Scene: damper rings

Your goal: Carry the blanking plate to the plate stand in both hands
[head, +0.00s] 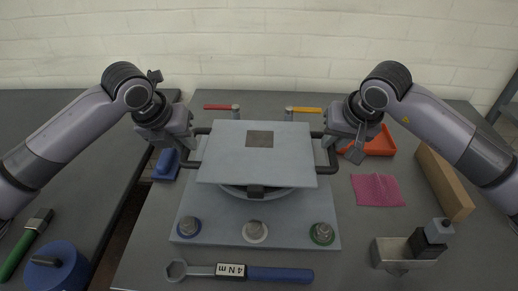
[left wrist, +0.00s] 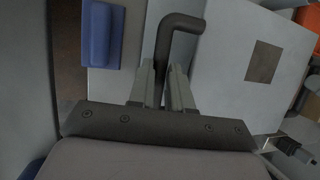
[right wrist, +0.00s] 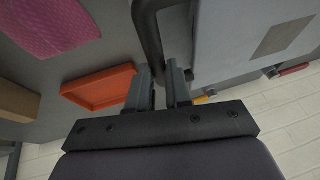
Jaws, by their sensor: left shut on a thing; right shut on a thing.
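The blanking plate (head: 225,160) is a flat pale grey plate with a dark square in its upper middle and a black bar handle on each side. It is held over a grey base and covers most of a round part beneath it. My left gripper (head: 196,140) is shut on the left handle, which also shows between its fingers in the left wrist view (left wrist: 180,22). My right gripper (head: 329,138) is shut on the right handle, also seen in the right wrist view (right wrist: 147,25). I cannot pick out the plate stand for certain.
The grey base (head: 212,222) carries knobs with blue, white and green rings. A torque wrench (head: 280,273) lies in front. An orange tray (head: 381,143), pink cloth (head: 377,189), wooden block (head: 443,183) and small metal tray (head: 385,257) are at the right. A gap separates the left table.

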